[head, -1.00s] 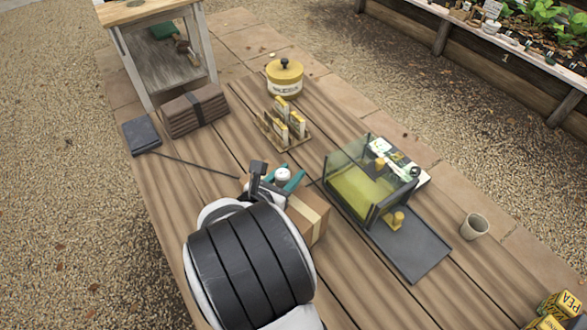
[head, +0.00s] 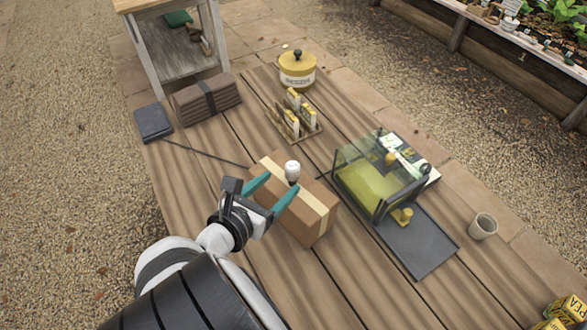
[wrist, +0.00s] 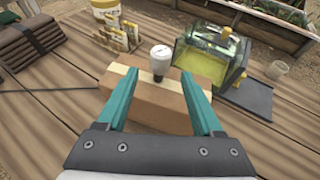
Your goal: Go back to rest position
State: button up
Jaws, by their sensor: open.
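My gripper (head: 270,192) is open, with teal fingers apart and nothing between them. It is over the near side of a cardboard box (head: 318,222) with a pale tape strip, on the wooden table. A small white-topped object (head: 292,171) stands upright on the box, just beyond the fingertips. In the wrist view, the white-topped object (wrist: 160,57) shows a dark lower part and stands ahead of the open fingers (wrist: 161,100), clear of them.
A glass-sided case (head: 375,180) with a yellow inside and a dark tray (head: 425,245) stand right of the box. Behind are a seed packet rack (head: 305,132), a yellow-lidded pot (head: 297,70) and folded brown cloths (head: 207,97). A cup (head: 483,226) stands at right.

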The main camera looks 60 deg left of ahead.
jog(key=shift+v, duration=1.05)
